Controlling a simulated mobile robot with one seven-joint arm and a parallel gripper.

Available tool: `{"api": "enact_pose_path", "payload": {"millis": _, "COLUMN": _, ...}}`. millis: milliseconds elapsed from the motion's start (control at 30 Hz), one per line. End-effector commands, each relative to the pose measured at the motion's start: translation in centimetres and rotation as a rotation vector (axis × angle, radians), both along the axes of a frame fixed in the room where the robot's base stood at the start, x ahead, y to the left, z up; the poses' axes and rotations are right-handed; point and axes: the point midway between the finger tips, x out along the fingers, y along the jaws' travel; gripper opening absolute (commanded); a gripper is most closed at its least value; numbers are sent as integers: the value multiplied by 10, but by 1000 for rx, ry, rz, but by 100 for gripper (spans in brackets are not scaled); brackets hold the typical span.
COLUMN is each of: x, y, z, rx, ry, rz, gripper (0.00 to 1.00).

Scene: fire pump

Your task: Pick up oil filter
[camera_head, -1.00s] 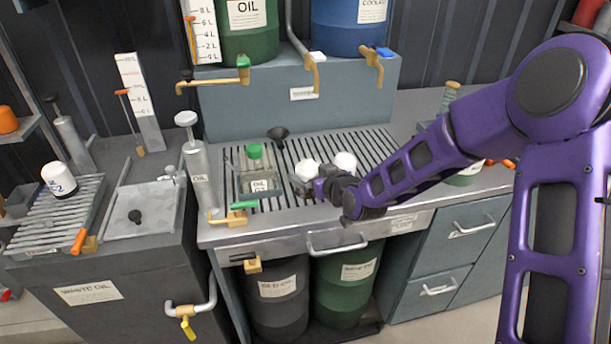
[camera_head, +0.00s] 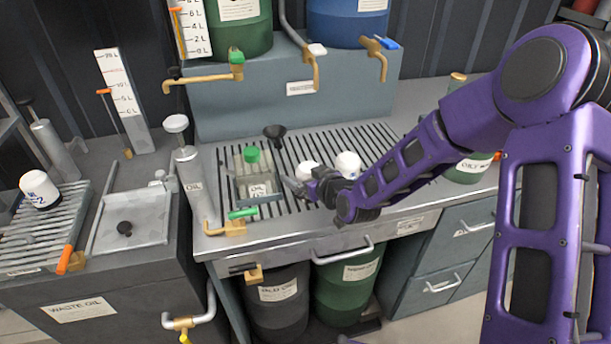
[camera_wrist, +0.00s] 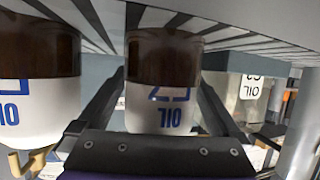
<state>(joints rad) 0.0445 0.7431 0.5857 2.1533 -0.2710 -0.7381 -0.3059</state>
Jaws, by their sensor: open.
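Two white oil filters stand side by side on the slatted bench grate, the left one (camera_head: 307,170) and the right one (camera_head: 348,164). My gripper (camera_head: 305,184) is open at the left filter, partly covering its lower part in the head view. The wrist view is upside down. There the left filter (camera_wrist: 162,95) sits between my open fingers (camera_wrist: 162,88), with a dark brown part and blue "OIL" lettering. The right filter (camera_wrist: 38,95) stands outside the fingers. I cannot tell whether a finger touches. Another white filter (camera_head: 40,189) stands on the far-left rack.
A clear container with a green cap (camera_head: 252,157) stands left of my gripper, close to it. A black funnel (camera_head: 275,132) is behind. A brass tap with a green handle (camera_head: 236,225) is at the bench's front left. The grate's back right is free.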

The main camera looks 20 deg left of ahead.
Motion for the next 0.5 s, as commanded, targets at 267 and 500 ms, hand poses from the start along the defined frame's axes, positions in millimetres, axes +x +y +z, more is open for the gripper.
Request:
{"api": "enact_pose_path", "payload": {"millis": 267, "x": 0, "y": 0, "z": 0, "rx": 0, "ry": 0, "rz": 0, "gripper": 89}}
{"api": "enact_pose_path", "payload": {"millis": 500, "x": 0, "y": 0, "z": 0, "rx": 0, "ry": 0, "rz": 0, "gripper": 46}}
